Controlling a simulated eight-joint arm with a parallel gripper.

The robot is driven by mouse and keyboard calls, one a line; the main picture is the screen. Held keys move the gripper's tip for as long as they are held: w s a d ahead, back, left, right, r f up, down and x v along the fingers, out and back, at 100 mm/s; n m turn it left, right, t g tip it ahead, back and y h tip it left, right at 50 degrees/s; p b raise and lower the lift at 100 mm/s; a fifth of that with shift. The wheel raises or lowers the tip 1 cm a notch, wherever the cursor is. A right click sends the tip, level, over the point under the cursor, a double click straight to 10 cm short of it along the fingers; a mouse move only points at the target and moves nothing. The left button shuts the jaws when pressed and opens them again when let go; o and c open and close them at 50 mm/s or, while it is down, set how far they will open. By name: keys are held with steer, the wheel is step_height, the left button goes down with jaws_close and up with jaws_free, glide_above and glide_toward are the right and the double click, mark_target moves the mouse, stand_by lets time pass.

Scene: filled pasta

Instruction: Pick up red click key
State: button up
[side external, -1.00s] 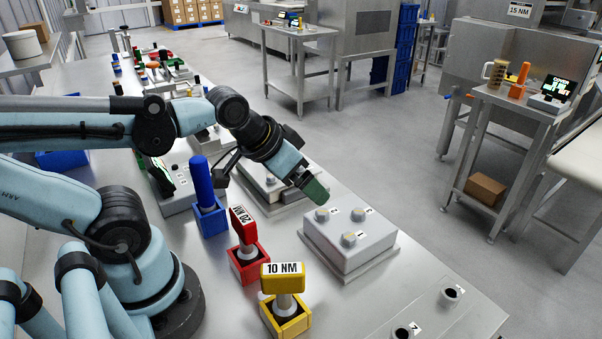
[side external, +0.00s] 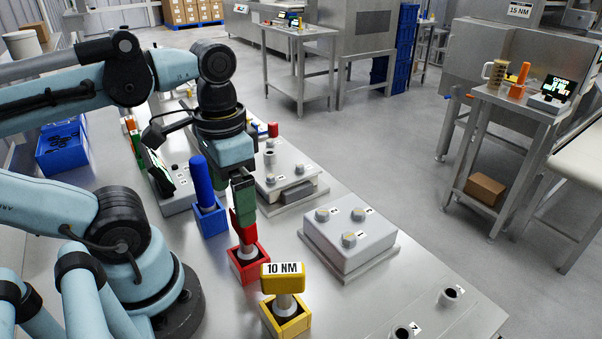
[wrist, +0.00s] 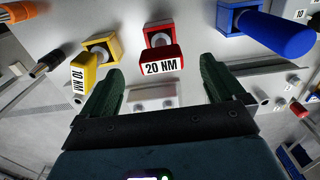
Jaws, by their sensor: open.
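The red click key (side external: 241,232), with a red T-shaped head, stands upright in a red square holder (side external: 262,262) on the steel table. In the wrist view its head (wrist: 163,60) is labelled 20 NM. My gripper (side external: 243,203) points down directly above the red key, its green fingers partly covering the key's head in the side view. In the wrist view my gripper (wrist: 162,68) is open, one finger on each side of the red head with gaps. Whether the fingertips reach below the top of the head cannot be told.
A yellow 10 NM key (side external: 283,279) in a yellow holder stands close in front. A blue-handled tool (side external: 202,181) in a blue holder stands close behind to the left. A grey block with numbered bolts (side external: 349,238) lies to the right. A blue bin (side external: 62,150) is at the back left.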

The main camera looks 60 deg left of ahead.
mark_target(244, 234)
step_height(244, 234, down, 5)
steer(key=shift+f, duration=0.1)
steer(key=shift+w+f, duration=0.25)
steer(key=shift+f, duration=0.5)
steer(key=shift+w+f, duration=0.2)
steer(key=shift+f, duration=1.55)
steer(key=c, duration=1.2)
steer(key=shift+r, duration=0.15)
steer(key=shift+r, duration=4.85)
